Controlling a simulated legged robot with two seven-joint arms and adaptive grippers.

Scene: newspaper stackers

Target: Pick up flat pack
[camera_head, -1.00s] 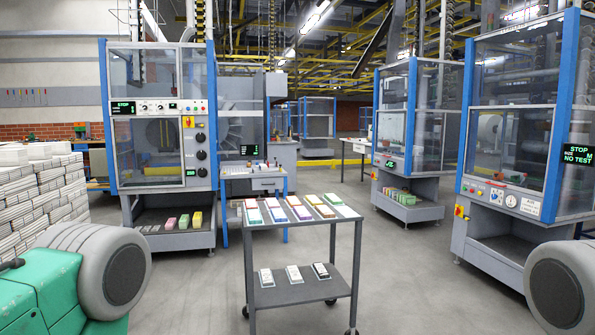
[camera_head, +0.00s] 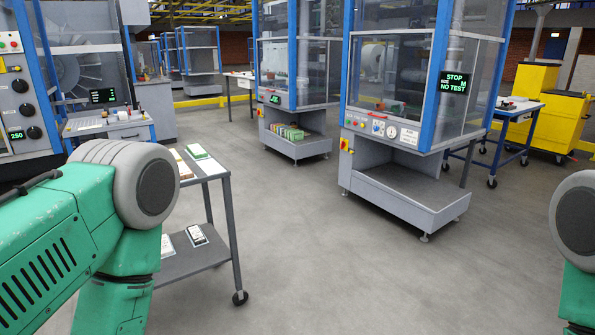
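Which item is the flat pack is not clear. A grey two-shelf cart (camera_head: 232,225) stands at the left, partly hidden behind my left arm. On its top shelf lie a flat white-and-green pack (camera_head: 197,151) and part of another pack (camera_head: 182,167). On its lower shelf lie a white pack with a dark end (camera_head: 197,235) and a second white pack (camera_head: 167,246). My green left arm and part of my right arm show at the sides, but neither gripper is in view.
A machine with an empty lower tray (camera_head: 405,192) stands right of centre. Another machine behind it holds several coloured packs (camera_head: 286,132) in its tray. A blue-legged table (camera_head: 508,108) and yellow cabinets (camera_head: 560,120) stand at the right. The grey floor (camera_head: 320,260) in front is clear.

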